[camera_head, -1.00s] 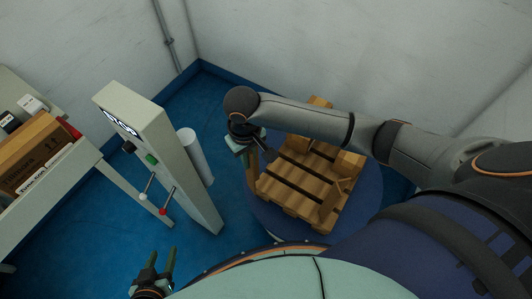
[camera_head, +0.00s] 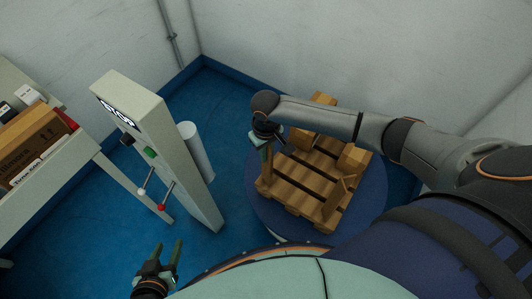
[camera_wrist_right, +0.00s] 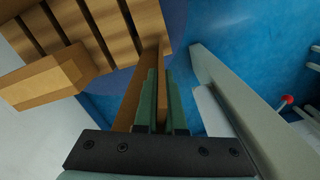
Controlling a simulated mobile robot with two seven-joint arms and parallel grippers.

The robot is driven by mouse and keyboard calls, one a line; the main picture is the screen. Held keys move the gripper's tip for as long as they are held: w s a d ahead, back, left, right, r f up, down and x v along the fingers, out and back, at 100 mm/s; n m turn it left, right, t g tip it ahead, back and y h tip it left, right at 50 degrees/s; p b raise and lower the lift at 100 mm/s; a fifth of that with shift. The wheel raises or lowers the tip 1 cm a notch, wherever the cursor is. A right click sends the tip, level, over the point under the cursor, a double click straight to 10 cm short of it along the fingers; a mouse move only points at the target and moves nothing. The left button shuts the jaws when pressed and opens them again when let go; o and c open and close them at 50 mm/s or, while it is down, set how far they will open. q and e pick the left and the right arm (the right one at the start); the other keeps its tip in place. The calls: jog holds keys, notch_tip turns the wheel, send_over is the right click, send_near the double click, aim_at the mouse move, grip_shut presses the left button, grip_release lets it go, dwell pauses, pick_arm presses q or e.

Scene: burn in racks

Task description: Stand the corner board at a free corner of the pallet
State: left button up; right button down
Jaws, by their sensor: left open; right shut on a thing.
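My right gripper (camera_head: 262,143) is shut on a tan corner board (camera_head: 267,169), which is roughly upright at the left corner of the wooden pallet (camera_head: 298,190). I cannot tell whether its lower end touches the pallet. In the right wrist view the green fingers (camera_wrist_right: 153,95) clasp the board (camera_wrist_right: 128,108), with the pallet (camera_wrist_right: 85,20) beyond at upper left. My left gripper (camera_head: 168,258) is open and empty, away from the pallet.
The pallet rests on a round dark blue turntable (camera_head: 372,195). A pale machine column (camera_head: 165,145) with a white roll (camera_head: 195,150) and red- and white-knobbed levers stands to the left. A table (camera_head: 60,155) with a cardboard box is at far left. Walls close off the back.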

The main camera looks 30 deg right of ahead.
jog(key=shift+f, duration=0.1)
jog(key=c, duration=1)
grip_release()
